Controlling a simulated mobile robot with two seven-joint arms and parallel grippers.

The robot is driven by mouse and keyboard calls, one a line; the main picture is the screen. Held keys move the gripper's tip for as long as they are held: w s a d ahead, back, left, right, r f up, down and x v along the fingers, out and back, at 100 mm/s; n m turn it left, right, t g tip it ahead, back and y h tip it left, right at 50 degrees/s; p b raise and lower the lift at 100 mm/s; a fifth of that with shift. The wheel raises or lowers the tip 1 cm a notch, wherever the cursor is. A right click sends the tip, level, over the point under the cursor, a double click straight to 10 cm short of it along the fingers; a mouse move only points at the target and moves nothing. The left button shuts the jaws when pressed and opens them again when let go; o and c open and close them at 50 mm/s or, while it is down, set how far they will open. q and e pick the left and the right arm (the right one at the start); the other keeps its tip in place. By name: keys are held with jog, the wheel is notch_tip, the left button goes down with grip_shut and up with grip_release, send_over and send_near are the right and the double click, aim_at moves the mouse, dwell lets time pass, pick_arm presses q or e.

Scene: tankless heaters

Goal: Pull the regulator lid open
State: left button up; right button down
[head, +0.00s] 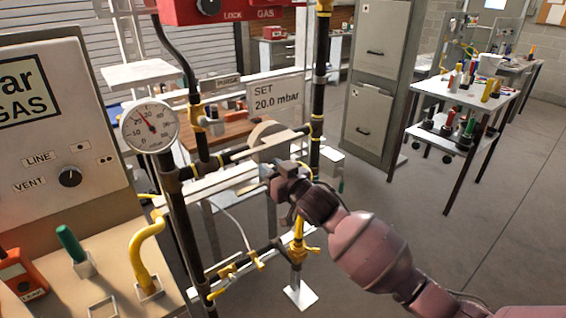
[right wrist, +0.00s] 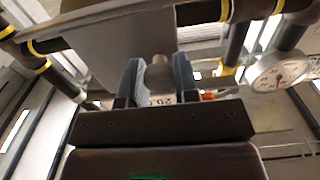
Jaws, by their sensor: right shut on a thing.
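The regulator (head: 270,139) is a round, pale beige body on the dark pipe, just right of the pressure gauge. My right gripper (head: 268,174) reaches it from the lower right, just below and in front of it. In the right wrist view the two blue-grey fingers of my right gripper (right wrist: 158,84) are shut on a short grey round piece (right wrist: 157,72), which looks like part of the regulator lid. A broad grey surface (right wrist: 120,45) lies just beyond the fingertips. The lid's edge and hinge cannot be made out. My left gripper is in neither view.
Dark pipes with yellow bands (head: 317,120) run beside the regulator. The pressure gauge (head: 150,126) and a "SET 20.0 mbar" sign (head: 276,95) are close by. A control panel (head: 45,130) stands left. Cabinets (head: 375,85) and a cart (head: 468,95) stand back right; floor at right is clear.

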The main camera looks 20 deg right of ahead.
pick_arm(q)
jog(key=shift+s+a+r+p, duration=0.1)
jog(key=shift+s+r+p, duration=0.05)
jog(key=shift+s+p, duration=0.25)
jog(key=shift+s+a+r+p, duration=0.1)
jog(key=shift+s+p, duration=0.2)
jog(key=shift+p, duration=0.2)
pick_arm(e)
jog(key=s+a, duration=0.2)
jog(key=a, duration=0.4)
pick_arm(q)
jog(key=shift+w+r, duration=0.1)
pick_arm(e)
jog(key=c, duration=0.9)
grip_release()
jog(key=shift+s, duration=0.1)
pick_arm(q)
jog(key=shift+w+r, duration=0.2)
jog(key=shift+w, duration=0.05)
pick_arm(e)
jog(key=shift+o, duration=0.2)
jog(key=shift+d, duration=0.1)
jog(key=shift+s, duration=0.1)
